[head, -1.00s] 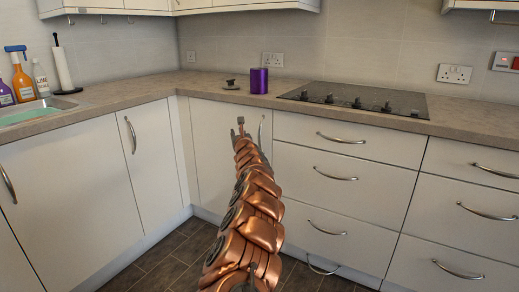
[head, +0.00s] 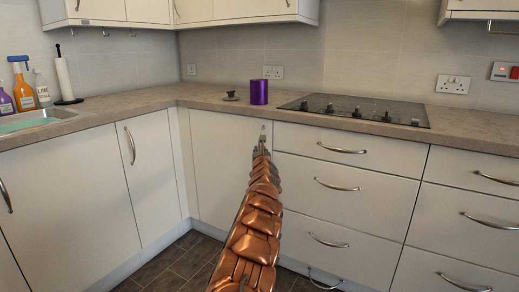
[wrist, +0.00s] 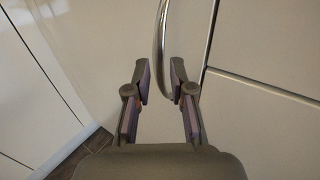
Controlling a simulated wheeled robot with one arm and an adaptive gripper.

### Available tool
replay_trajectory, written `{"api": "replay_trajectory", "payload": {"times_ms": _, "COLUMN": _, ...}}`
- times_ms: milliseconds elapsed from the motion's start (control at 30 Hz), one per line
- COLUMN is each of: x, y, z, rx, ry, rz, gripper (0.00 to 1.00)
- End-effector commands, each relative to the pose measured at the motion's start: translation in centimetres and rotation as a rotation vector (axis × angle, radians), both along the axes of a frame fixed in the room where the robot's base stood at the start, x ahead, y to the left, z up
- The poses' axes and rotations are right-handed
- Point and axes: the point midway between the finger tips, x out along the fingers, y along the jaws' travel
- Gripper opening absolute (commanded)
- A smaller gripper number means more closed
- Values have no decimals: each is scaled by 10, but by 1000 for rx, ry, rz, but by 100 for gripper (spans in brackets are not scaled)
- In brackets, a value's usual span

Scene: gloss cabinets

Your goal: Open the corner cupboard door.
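The corner cupboard door (head: 218,150) is a plain glossy white panel left of the drawers, and it looks closed. Its vertical chrome bar handle (head: 263,130) is near its right edge, mostly hidden behind my arm in the head view. In the wrist view the handle (wrist: 161,35) runs down between the fingertips of my gripper (wrist: 162,75). The fingers are apart, one on each side of the bar's lower part, with a gap visible on the left. The right finger is very close to the bar; I cannot tell if it touches.
Drawers (head: 345,165) with chrome handles stand to the right of the door. Another white cupboard door (head: 150,170) meets the corner on the left. The worktop (head: 215,100) above holds a purple canister (head: 259,92) and a black hob (head: 355,108). The dark floor (head: 180,262) is clear.

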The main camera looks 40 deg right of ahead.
Motion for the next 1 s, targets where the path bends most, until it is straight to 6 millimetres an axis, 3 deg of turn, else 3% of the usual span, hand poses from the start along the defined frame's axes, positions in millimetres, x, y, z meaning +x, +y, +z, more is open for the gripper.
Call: {"api": "replay_trajectory", "payload": {"times_ms": 1000, "x": 35, "y": -28, "z": -2, "rx": 3, "ry": 0, "rz": 1, "gripper": 22}}
